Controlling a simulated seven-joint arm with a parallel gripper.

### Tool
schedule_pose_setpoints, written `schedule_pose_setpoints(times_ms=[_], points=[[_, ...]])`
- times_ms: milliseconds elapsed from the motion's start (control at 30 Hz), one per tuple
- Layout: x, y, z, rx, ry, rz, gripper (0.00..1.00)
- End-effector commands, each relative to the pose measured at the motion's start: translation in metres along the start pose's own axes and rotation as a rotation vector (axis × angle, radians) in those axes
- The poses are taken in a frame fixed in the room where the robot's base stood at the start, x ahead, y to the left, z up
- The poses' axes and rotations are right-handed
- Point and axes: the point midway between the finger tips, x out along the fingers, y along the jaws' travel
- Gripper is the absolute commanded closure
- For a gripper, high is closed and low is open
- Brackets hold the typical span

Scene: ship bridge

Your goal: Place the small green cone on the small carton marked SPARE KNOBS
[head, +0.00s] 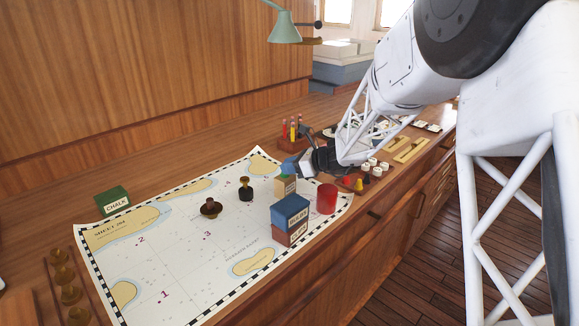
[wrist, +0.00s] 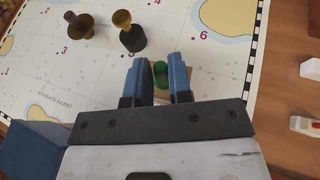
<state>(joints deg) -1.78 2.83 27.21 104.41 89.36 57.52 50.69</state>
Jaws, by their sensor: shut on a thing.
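My gripper (wrist: 159,82) is shut on the small green cone (wrist: 160,72), which shows between its two blue fingers in the wrist view. In the head view my gripper (head: 291,168) is at the far right part of the chart, and I cannot make out the cone there. A small tan carton (head: 285,187) stands on the chart right below the fingers. A bit of tan also shows under the cone in the wrist view (wrist: 160,97). The carton's lettering is too small to read. I cannot tell whether the cone touches it.
A blue carton (head: 290,210) sits on a reddish one (head: 290,236) just nearer, with a red cylinder (head: 327,199) to the right. Dark and brass knobbed pieces (head: 245,189) (head: 211,208) stand on the chart (head: 185,265). A green CHALK box (head: 112,201) is far left. The chart's middle is clear.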

Motion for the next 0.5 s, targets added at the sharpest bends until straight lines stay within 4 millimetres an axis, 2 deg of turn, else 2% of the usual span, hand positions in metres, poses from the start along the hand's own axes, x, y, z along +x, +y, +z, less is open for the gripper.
schedule_pose_setpoints(times_ms=[333,367,500], points=[[0.0011,0.0000,-0.0027,0.000,0.000,0.000,1.00],[0.0010,0.0000,-0.0023,0.000,0.000,0.000,0.76],[0.0009,0.0000,-0.0023,0.000,0.000,0.000,0.54]])
